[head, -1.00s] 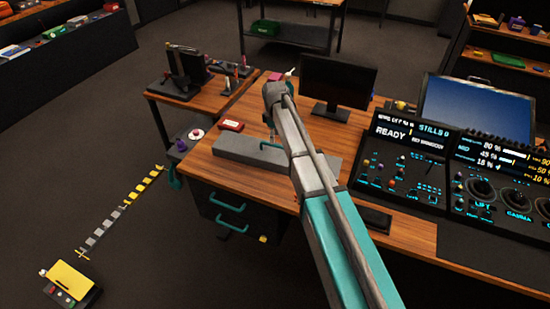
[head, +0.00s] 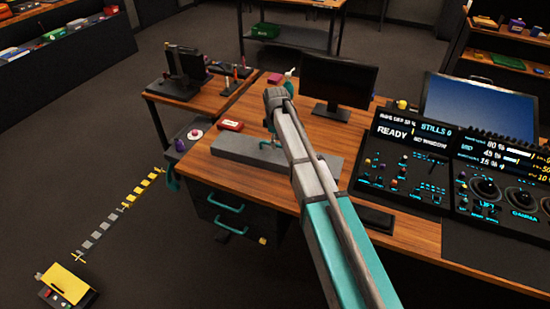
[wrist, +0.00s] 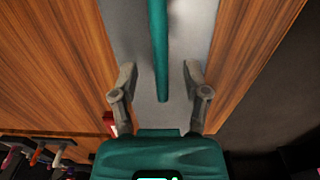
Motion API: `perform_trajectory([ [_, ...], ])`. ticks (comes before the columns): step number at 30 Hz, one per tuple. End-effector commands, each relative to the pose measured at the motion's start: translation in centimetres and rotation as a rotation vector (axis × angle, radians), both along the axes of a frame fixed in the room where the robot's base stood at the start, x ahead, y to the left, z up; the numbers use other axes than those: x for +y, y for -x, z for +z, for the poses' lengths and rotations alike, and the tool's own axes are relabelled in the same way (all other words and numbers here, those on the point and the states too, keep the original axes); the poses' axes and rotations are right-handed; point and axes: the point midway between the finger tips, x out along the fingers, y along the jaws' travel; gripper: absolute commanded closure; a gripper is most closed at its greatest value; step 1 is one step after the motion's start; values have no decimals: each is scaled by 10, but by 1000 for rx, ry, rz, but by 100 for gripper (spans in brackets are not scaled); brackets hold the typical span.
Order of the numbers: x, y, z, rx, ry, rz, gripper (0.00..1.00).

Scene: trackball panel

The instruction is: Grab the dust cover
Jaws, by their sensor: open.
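The dust cover looks to be the long grey slab (head: 235,151) lying on the wooden desk, with a teal bar handle on top. In the wrist view its grey surface (wrist: 187,30) runs up the picture, and the teal handle (wrist: 158,50) lies lengthwise down the middle. My gripper (wrist: 160,72) is open and empty, with one finger on each side of the handle's near end and gaps between. In the head view my arm hides part of the cover, and my gripper is small and hard to make out above it.
A red box (head: 230,125) sits by the cover's far left end. A dark monitor (head: 335,82) stands behind my arm. The control panel (head: 410,155) with knobs and screens is to the right. Bare wooden desktop (head: 265,182) lies in front of the cover.

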Motion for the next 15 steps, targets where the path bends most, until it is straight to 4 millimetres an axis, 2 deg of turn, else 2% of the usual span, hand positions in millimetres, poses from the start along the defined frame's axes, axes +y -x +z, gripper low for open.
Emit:
perform_trajectory([
  [1, 0, 0, -8, 0, 0, 0, 40],
  [6, 0, 0, -19, 0, 0, 0, 40],
  [15, 0, 0, -23, 0, 0, 0, 40],
])
